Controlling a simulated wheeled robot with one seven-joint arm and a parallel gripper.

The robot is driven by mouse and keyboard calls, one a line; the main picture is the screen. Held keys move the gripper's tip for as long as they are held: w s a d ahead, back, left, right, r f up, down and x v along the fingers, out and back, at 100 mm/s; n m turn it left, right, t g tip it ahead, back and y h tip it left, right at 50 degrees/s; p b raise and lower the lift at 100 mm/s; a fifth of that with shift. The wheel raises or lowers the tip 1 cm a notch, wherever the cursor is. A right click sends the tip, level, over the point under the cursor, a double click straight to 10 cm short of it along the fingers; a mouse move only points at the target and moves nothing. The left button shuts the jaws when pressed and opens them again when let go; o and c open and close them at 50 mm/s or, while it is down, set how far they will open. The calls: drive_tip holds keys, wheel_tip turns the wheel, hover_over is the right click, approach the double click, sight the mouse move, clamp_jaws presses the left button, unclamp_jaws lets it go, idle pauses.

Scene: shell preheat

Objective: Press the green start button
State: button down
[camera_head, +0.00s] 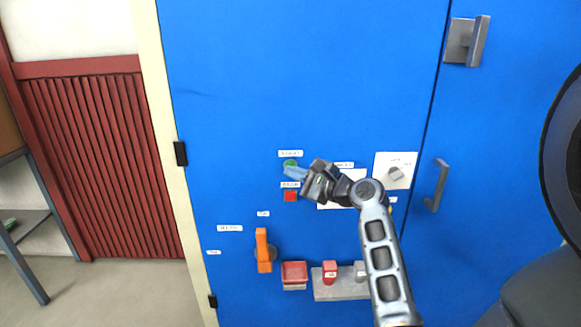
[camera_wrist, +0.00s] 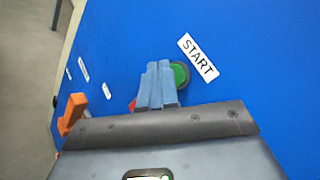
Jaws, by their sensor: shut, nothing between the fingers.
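The green start button (camera_head: 291,162) is on the blue cabinet door, just below a small white label. In the wrist view the green button (camera_wrist: 181,73) has a dark ring and sits next to the label reading START (camera_wrist: 198,57). My gripper (camera_head: 288,171) is shut and empty, with its blue fingertips at the button's lower edge in the head view. In the wrist view the fingertips (camera_wrist: 159,66) are just left of the button and overlap its ring. I cannot tell whether they touch it.
An orange handle (camera_head: 263,250), a red tray (camera_head: 294,275) and a grey ledge with a red block (camera_head: 329,272) are lower. A knob on a white plate (camera_head: 396,173) and door handles (camera_head: 437,185) are to the right.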

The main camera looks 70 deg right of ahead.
drive_tip(key=shift+d, duration=0.2)
drive_tip(key=shift+w+d, duration=0.2)
drive_tip(key=shift+d, duration=0.2)
idle(0.7)
drive_tip(key=shift+a, duration=0.1)
drive_tip(key=shift+s+a+p, duration=0.35)
drive_tip(key=shift+a+p, duration=0.25)
drive_tip(key=shift+a, duration=0.05)
drive_tip(key=a, duration=0.1)
drive_tip(key=s+a+p, duration=0.1)
drive_tip(key=a, duration=0.1)
drive_tip(key=s+a, duration=0.1)
drive_tip(key=shift+a+p, duration=0.35)
drive_tip(key=shift+p, duration=0.05)
idle(0.3)
drive_tip(key=shift+w, duration=0.15)
idle(0.7)
